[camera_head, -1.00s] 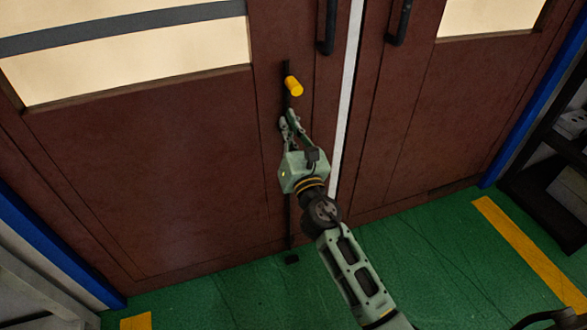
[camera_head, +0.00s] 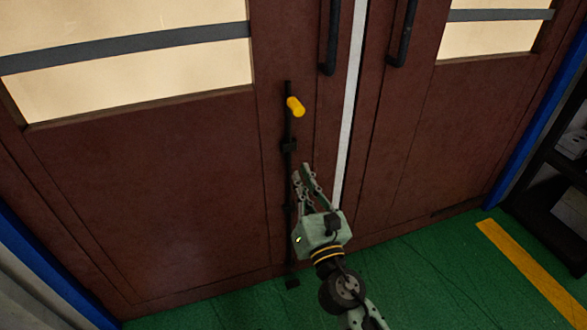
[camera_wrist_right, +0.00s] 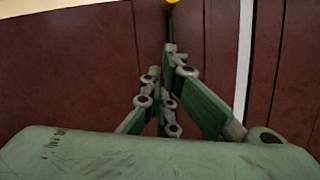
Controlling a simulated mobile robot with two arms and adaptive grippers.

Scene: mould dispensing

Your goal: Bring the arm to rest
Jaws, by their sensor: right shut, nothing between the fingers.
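My right gripper (camera_head: 302,170) is shut and empty in the head view. It is in front of the brown double door (camera_head: 150,190), below a yellow handle (camera_head: 295,107) on a black vertical bolt rod (camera_head: 289,180). The fingers overlap the line of the rod's right side in the picture; the handle is clear of them. In the right wrist view the gripper's fingers (camera_wrist_right: 170,50) come together, with the yellow handle (camera_wrist_right: 171,2) just beyond them at the top edge. My left gripper is in neither view.
Black pull handles (camera_head: 330,38) are on both door leaves, beside a white centre strip (camera_head: 352,90). A dark shelf (camera_head: 555,190) stands at the right. The green floor (camera_head: 430,270) with a yellow stripe (camera_head: 530,260) is open in front of the door.

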